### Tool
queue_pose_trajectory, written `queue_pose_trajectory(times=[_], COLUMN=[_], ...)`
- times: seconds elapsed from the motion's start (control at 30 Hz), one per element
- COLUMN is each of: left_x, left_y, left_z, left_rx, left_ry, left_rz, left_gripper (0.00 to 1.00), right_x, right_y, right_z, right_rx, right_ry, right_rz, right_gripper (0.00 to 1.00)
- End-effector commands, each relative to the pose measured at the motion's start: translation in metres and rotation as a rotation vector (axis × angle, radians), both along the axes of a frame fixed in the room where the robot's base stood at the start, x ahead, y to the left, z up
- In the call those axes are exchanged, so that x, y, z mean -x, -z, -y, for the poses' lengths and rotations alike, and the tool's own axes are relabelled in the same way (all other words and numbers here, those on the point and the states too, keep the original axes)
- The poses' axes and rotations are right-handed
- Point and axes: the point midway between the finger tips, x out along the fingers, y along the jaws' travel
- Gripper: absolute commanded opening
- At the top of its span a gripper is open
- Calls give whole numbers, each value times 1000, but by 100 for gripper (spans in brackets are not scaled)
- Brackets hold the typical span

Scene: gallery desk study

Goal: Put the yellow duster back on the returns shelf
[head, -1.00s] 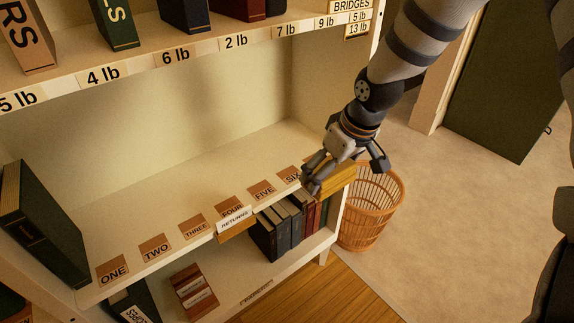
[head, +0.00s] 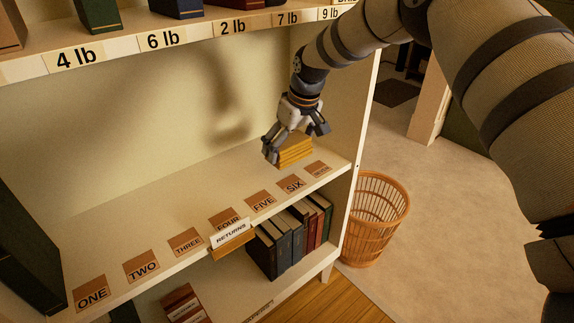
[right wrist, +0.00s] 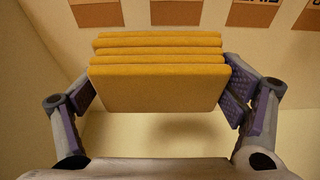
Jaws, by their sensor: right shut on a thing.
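The yellow duster (head: 296,151) is a folded stack of cloth held in my right gripper (head: 292,146). In the right wrist view the duster (right wrist: 158,80) sits between the two fingers (right wrist: 160,92), its folded layers facing up the picture. The gripper holds it above the right part of the returns shelf (head: 150,225), behind the tags SIX and the last one, whose word is too small to read. The shelf carries a RETURNS sign (head: 231,234) on its front edge. In the wrist view a gap with shadow shows beneath the duster. My left gripper is out of view.
Brown tags such as ONE (head: 92,293) and SIX (head: 292,184) line the shelf's front. A dark book (head: 25,255) stands at its left end. Upright books (head: 285,245) fill part of the shelf below. A wicker basket (head: 372,222) stands right of the bookcase. The shelf's middle is clear.

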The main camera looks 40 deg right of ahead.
Motion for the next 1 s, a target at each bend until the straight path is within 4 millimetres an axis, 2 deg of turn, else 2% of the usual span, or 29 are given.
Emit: queue_pose_trajectory(times=[0.17,0.37,0.7,0.73,0.77,0.8,1.0], left_x=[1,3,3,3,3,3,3], left_y=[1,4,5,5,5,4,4], left_z=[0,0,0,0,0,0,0], left_rx=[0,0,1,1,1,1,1], left_ry=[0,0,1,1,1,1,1], left_rz=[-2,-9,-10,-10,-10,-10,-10], left_gripper=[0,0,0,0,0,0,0], right_x=[-1,-1,-4,-4,-4,-4,-4], right_y=[18,53,57,58,57,57,57], right_z=[0,0,0,0,0,0,0], right_rx=[1,0,1,1,1,1,1], right_ry=[0,1,0,0,0,0,0], right_rz=[5,3,6,6,6,6,6], right_gripper=[62,62,62,91,97,100,100])
